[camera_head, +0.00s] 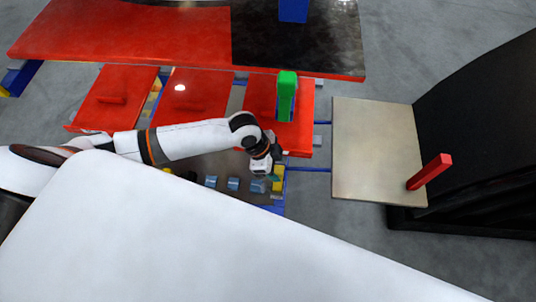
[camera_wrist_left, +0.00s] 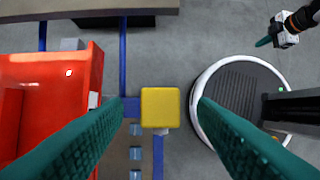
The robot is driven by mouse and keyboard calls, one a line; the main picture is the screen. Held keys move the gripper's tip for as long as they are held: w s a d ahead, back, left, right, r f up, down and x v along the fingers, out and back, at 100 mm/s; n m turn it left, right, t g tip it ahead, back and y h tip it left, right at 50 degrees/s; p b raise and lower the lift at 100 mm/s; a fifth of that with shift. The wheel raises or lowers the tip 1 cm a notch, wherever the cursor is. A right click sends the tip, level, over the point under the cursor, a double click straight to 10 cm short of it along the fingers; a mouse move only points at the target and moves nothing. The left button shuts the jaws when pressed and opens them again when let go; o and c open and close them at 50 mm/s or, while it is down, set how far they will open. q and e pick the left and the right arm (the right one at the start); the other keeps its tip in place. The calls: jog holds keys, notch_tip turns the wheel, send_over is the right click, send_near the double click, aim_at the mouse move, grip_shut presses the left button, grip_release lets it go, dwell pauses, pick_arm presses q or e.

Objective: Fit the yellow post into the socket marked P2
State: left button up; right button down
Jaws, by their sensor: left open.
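The yellow post (camera_head: 279,180) stands at the right end of a row of small blue blocks (camera_head: 233,184). Its square top (camera_wrist_left: 160,108) shows between the fingers of my left gripper (camera_wrist_left: 164,104), which is open with visible space on both sides. In the head view my left gripper (camera_head: 274,172) is right beside the post and partly covers it. I cannot read any P2 mark, so I cannot tell which socket it is. My right gripper (camera_wrist_left: 268,40) shows small at the top right of the wrist view; its jaws are unclear.
Red panels (camera_head: 190,100) lie behind the left arm, and a green post (camera_head: 286,90) stands at the right one. A red post (camera_head: 430,172) stands on a beige board (camera_head: 375,150) at right. A large red and black table (camera_head: 130,35) is at the back.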

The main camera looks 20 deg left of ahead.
pick_arm(q)
jog(key=v, duration=0.7)
jog(key=shift+a+r, duration=0.2)
jog(key=shift+r, duration=0.1)
jog(key=shift+s, duration=0.1)
